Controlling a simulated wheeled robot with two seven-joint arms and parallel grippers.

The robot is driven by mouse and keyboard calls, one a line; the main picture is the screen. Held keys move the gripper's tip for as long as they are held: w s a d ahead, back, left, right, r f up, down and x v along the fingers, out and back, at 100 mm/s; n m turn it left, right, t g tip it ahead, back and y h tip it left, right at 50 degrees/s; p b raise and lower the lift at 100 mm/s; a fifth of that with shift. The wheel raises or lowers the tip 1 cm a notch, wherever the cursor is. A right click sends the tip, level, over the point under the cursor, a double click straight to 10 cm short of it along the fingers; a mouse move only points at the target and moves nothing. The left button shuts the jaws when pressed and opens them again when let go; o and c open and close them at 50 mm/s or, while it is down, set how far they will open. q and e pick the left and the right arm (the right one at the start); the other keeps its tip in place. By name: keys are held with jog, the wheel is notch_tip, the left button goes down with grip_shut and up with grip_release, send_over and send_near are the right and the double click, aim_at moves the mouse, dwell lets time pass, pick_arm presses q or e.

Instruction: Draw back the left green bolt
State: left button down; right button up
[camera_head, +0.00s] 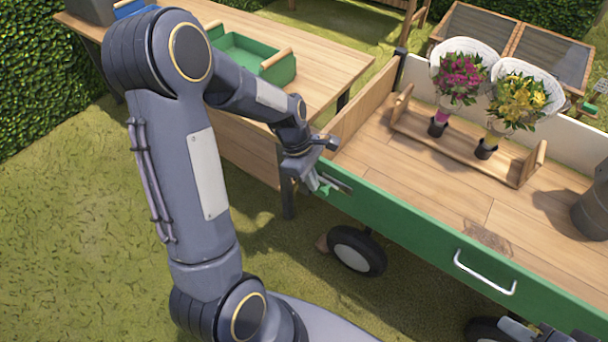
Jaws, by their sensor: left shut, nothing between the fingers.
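The cart (420,228) has a green side panel facing me. At its left end is a small dark metal bolt fitting (338,182) with a bit of green (324,190) beside it, the left green bolt as far as I can tell. My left gripper (316,181) is shut at this end, right at the bolt and partly covering it. I cannot tell whether the fingers touch the bolt. My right gripper (530,330) shows only in part at the bottom right, near the panel's lower edge, and its fingers are unclear.
A silver handle (485,272) sits on the panel. In the cart are two bouquets (459,79) (518,98) in a wooden rack and a metal can (592,208). A wooden table (318,62) with a green tray (250,55) stands behind my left arm. Grass lies in front.

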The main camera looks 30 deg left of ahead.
aim_at(323, 192)
pick_arm(q)
jog(key=d, duration=0.1)
jog(key=d+p, duration=0.1)
jog(key=d, duration=0.1)
jog(key=shift+s+r, duration=0.15)
jog(key=shift+d, duration=0.5)
pick_arm(e)
jog(key=shift+r, duration=0.65)
